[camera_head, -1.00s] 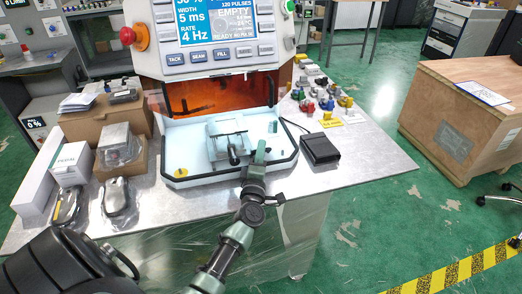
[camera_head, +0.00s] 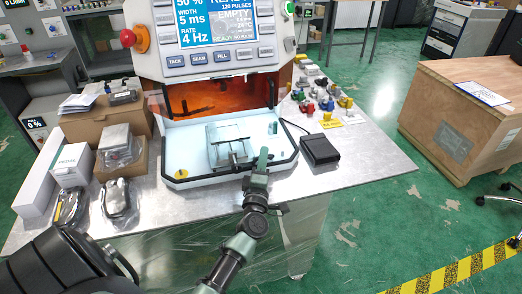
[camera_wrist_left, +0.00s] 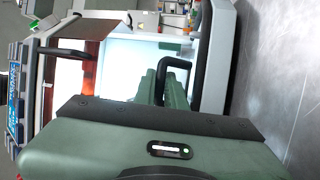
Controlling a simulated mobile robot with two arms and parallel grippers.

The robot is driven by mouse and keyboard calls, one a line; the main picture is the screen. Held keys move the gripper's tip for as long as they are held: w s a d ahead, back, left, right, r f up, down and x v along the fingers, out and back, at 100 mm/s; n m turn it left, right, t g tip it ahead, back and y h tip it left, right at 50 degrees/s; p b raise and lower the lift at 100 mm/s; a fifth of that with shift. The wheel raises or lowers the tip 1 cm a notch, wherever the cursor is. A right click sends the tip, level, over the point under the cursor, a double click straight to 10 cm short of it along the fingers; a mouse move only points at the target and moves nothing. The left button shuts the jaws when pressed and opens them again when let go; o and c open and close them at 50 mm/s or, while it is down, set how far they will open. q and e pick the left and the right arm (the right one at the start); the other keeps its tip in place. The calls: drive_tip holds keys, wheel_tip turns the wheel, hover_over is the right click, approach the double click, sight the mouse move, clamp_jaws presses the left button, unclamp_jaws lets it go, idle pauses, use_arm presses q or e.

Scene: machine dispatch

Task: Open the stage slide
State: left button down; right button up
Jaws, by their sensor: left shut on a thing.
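The stage slide (camera_head: 214,146) is a pale grey plate assembly on the white floor of the machine's open chamber, with a dark handle (camera_head: 236,160) at its front. My left gripper (camera_head: 247,163) reaches in over the chamber's front rim from the near side. It is shut on the slide's handle, and its fingers hide part of the grip in the head view. In the left wrist view, the green fingers (camera_wrist_left: 165,85) are closed at the black bar handle (camera_wrist_left: 185,66). My right gripper is not in view.
The chamber's black-edged front rim (camera_head: 200,184) lies just under my left wrist. A black box (camera_head: 320,149) stands to the right of it. Colored parts (camera_head: 325,95) lie farther right, and boxes with bagged items (camera_head: 115,148) stand to the left.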

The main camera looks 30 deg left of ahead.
use_arm(q)
drive_tip(key=s+d, duration=0.2)
drive_tip(key=d, duration=0.1)
drive_tip(key=s+d+p, duration=0.1)
drive_tip(key=s+d, duration=0.2)
drive_tip(key=c, duration=1.8)
unclamp_jaws()
drive_tip(key=shift+o, duration=0.2)
drive_tip(key=b+v, duration=0.1)
drive_tip(key=v, duration=0.6)
drive_tip(key=shift+s+b, duration=0.35)
drive_tip(key=shift+d+f, duration=0.1)
